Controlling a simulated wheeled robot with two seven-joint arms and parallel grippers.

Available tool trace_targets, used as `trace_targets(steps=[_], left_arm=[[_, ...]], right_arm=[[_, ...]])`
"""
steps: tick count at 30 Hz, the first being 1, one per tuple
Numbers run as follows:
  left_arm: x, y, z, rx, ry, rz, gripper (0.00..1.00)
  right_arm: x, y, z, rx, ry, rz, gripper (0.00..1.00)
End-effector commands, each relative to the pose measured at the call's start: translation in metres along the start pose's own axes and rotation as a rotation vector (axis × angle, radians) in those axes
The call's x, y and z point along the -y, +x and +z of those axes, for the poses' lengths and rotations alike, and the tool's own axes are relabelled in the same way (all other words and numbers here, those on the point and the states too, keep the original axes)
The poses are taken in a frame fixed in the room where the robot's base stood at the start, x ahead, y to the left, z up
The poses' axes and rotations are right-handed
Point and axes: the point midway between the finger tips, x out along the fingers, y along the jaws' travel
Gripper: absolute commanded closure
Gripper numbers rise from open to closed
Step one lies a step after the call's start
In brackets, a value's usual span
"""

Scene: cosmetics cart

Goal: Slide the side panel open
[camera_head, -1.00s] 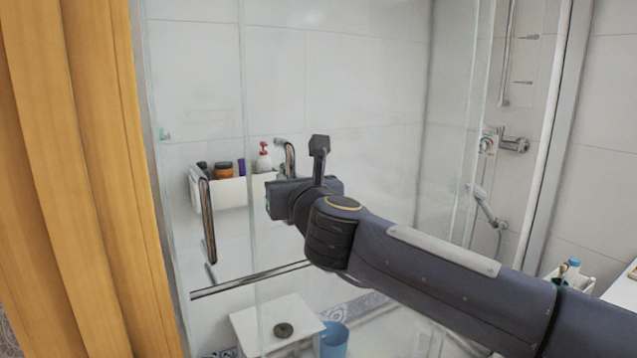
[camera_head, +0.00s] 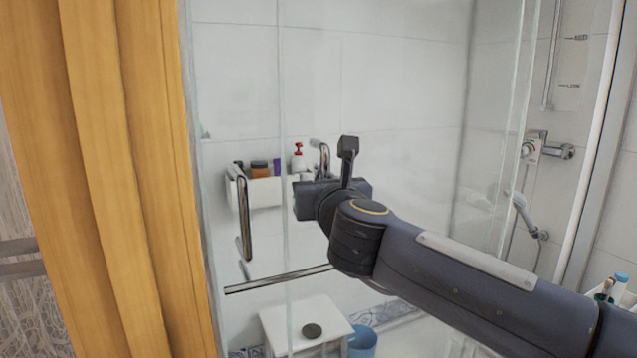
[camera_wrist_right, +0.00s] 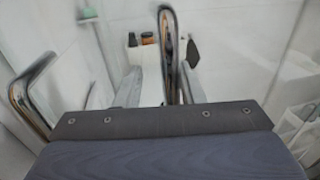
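The side panel appears to be the clear glass shower panel (camera_head: 310,75), with a chrome bar handle (camera_head: 324,160) that also shows in the right wrist view (camera_wrist_right: 168,45). My right gripper (camera_head: 338,165) is at this handle, which it partly hides in the head view. In the right wrist view my right gripper (camera_wrist_right: 162,88) has its fingers apart with the handle between them. The handle is nearer the right finger, with a gap to the left finger; contact is unclear. My left gripper is out of view.
A second chrome handle (camera_head: 245,220) stands to the left, above a horizontal chrome bar (camera_head: 280,279). Yellow curtain (camera_head: 120,180) borders the left. Behind the glass are a white shelf with bottles (camera_head: 265,192), a white stool (camera_head: 295,315) and a blue bin (camera_head: 362,342).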

Motion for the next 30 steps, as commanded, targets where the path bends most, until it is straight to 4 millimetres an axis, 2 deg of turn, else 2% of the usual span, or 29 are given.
trace_targets(steps=[10, 21, 25, 30], left_arm=[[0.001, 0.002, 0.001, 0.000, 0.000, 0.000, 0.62], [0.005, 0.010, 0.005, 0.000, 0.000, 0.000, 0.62], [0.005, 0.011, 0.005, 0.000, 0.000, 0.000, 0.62], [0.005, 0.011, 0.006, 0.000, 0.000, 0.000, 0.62]], right_arm=[[-0.001, -0.007, 0.000, 0.002, 0.000, 0.003, 0.66], [-0.005, -0.067, 0.001, 0.004, -0.001, 0.001, 0.66], [-0.006, -0.079, 0.001, 0.003, 0.000, 0.001, 0.66], [-0.006, -0.083, 0.001, 0.001, -0.001, 0.001, 0.66]])
